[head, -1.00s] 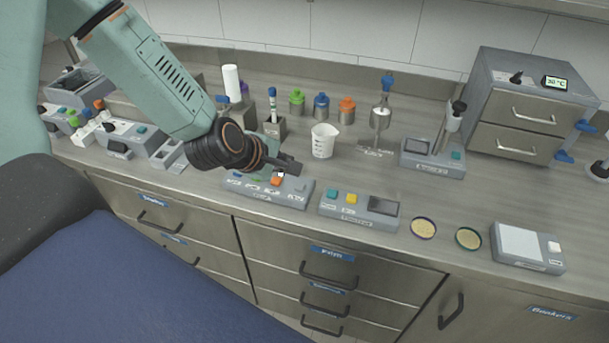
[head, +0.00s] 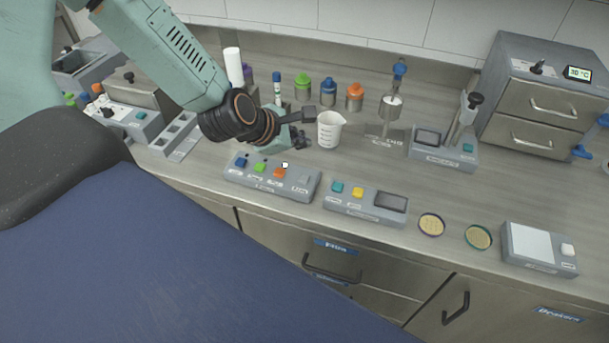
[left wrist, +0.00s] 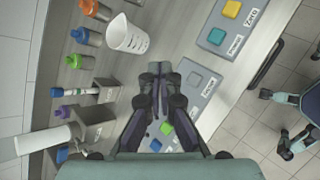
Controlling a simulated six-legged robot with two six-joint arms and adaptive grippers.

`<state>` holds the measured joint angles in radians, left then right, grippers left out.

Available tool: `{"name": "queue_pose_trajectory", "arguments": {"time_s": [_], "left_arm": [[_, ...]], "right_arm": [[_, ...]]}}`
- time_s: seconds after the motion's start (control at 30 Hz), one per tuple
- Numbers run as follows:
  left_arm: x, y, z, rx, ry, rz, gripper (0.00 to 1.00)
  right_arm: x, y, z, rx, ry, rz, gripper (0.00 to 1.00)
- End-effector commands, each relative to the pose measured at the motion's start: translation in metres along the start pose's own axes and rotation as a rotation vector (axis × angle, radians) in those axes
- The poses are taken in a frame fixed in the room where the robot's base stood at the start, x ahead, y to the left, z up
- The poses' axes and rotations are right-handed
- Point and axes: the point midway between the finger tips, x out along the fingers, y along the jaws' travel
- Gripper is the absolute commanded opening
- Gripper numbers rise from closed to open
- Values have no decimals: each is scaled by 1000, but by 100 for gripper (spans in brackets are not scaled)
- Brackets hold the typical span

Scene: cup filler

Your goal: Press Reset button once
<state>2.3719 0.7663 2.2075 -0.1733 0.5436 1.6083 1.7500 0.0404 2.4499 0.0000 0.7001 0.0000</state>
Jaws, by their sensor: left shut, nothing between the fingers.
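A grey control box (head: 240,183) sits at the counter's front with blue (head: 240,162), green (head: 260,167), orange (head: 280,173) and grey (head: 303,177) buttons. Its labels are too small to read, so I cannot tell which button is Reset. My left gripper (head: 305,128) is above and behind this box, left of the beaker, and touches no button. In the left wrist view, my left gripper (left wrist: 160,72) is shut and empty. The grey (left wrist: 195,79), green (left wrist: 167,128) and blue (left wrist: 155,145) buttons show there; the orange one is hidden by the fingers. My right gripper is not in view.
A second box (head: 334,205) with teal and yellow buttons stands right of the first. A white beaker (head: 329,132) and colored-cap bottles (head: 328,95) stand behind. Two round dishes (head: 431,224) and a scale (head: 537,246) are further right.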

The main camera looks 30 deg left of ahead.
Motion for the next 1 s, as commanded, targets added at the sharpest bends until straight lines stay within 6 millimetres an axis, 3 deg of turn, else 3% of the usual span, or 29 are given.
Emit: {"name": "queue_pose_trajectory", "arguments": {"time_s": [0.43,1.0], "left_arm": [[9,-3,-5,6,-1,-2,0],[55,-35,-38,6,-1,-1,0]], "right_arm": [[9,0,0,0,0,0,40],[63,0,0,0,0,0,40]]}}
